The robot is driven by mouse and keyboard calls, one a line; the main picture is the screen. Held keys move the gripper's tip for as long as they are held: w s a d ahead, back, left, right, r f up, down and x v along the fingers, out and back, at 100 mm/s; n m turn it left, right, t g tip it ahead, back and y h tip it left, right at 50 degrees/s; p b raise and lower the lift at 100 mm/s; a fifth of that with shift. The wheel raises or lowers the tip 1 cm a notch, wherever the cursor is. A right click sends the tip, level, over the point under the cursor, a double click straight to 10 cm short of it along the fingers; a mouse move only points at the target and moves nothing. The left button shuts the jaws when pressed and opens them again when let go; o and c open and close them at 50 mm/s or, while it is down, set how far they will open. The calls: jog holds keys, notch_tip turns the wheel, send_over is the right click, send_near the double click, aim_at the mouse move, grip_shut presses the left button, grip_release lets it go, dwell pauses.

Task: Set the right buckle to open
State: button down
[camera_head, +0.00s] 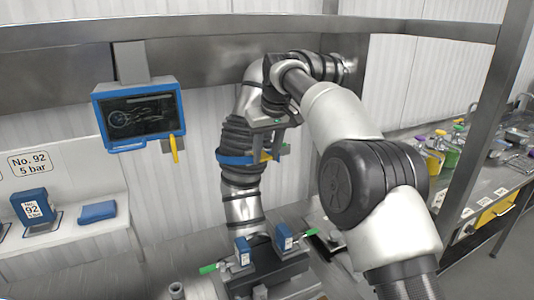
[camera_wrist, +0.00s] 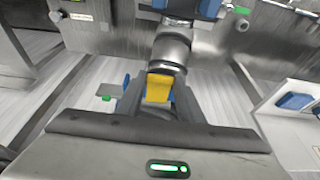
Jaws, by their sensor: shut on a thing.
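A blue clamp ring (camera_head: 234,160) goes around the ribbed vertical pipe in the middle of the head view. A yellow piece (camera_head: 265,157), which looks like the right buckle, sits at the ring's right side. My gripper (camera_head: 272,140) is at this piece and partly hides it. In the wrist view, the yellow buckle (camera_wrist: 158,88) shows between the two dark fingers of my gripper (camera_wrist: 158,98), with blue parts beside it. My gripper is shut on the buckle. I cannot tell clearly from these views how far the buckle is turned.
Two blue valves (camera_head: 243,252) with green handles stand below the pipe. A blue-framed screen (camera_head: 140,112) hangs at the left. A white shelf (camera_head: 75,165) with blue blocks is at far left. A steel post (camera_head: 487,130) and a cluttered bench (camera_head: 480,160) are at right.

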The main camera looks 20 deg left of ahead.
jog(key=shift+f, duration=0.1)
jog(key=c, duration=1.2)
grip_release()
jog(key=v, duration=0.7)
jog(key=shift+r, duration=0.3)
